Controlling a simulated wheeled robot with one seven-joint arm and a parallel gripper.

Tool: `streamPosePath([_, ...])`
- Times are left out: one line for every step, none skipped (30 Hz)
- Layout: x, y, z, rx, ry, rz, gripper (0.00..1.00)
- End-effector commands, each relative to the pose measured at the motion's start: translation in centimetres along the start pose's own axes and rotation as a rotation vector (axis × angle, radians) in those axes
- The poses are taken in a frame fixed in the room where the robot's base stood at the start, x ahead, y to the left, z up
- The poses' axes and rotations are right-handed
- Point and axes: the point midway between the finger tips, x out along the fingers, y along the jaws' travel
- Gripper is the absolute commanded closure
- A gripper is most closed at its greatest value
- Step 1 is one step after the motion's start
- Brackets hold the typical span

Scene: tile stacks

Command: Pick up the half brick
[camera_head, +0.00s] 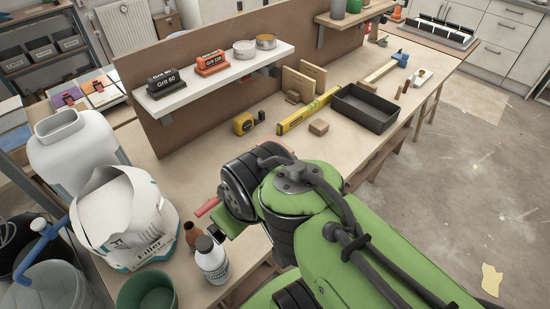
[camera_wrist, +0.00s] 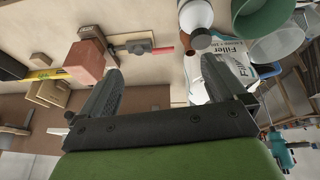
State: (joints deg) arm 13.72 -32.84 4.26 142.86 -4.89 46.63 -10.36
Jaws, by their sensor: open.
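The half brick looks to be the reddish-brown block (camera_wrist: 85,63) in the wrist view, lying on the workbench (camera_head: 190,170) left of my gripper. My gripper (camera_wrist: 168,82) is open, with nothing between its fingers. The block lies just beyond the left fingertip in the picture; I cannot tell the exact gap.
A bar clamp with a red handle (camera_wrist: 162,50) lies close beside the block. A white bottle (camera_head: 212,260), filler bag (camera_head: 125,220) and green bucket (camera_head: 148,292) stand at the near left. A yellow level (camera_head: 308,110) and dark tray (camera_head: 365,107) lie farther back.

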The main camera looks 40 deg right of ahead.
Motion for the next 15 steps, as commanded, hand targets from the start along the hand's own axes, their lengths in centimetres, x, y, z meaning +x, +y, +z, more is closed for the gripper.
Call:
streamPosePath([1.7,1.1,-0.3,-0.015,-0.054,-0.002,0.02])
streamPosePath([2.6,1.6,-0.5,-0.034,-0.076,-0.012,0.02])
streamPosePath([3.9,2.4,-0.7,-0.057,-0.101,-0.031,0.02])
streamPosePath([4.9,3.0,-0.7,-0.074,-0.115,-0.051,0.02])
streamPosePath([5.9,3.6,-0.7,-0.087,-0.127,-0.075,0.02])
streamPosePath([7.2,4.4,-0.7,-0.102,-0.134,-0.112,0.02])
streamPosePath([8.2,5.1,-0.6,-0.109,-0.134,-0.143,0.02])
streamPosePath([9.1,5.8,-0.4,-0.114,-0.126,-0.176,0.02])
streamPosePath([10.2,6.6,-0.2,-0.118,-0.106,-0.220,0.02])
streamPosePath([11.0,7.3,-0.1,-0.119,-0.082,-0.253,0.02])
streamPosePath([11.8,7.9,0.1,-0.117,-0.052,-0.283,0.02])
streamPosePath([12.6,8.9,0.2,-0.110,-0.001,-0.318,0.02])
streamPosePath([13.2,9.6,0.4,-0.102,0.045,-0.341,0.02])
streamPosePath([13.6,10.4,0.4,-0.094,0.096,-0.358,0.02])
streamPosePath([14.1,11.5,0.5,-0.078,0.173,-0.372,0.02])
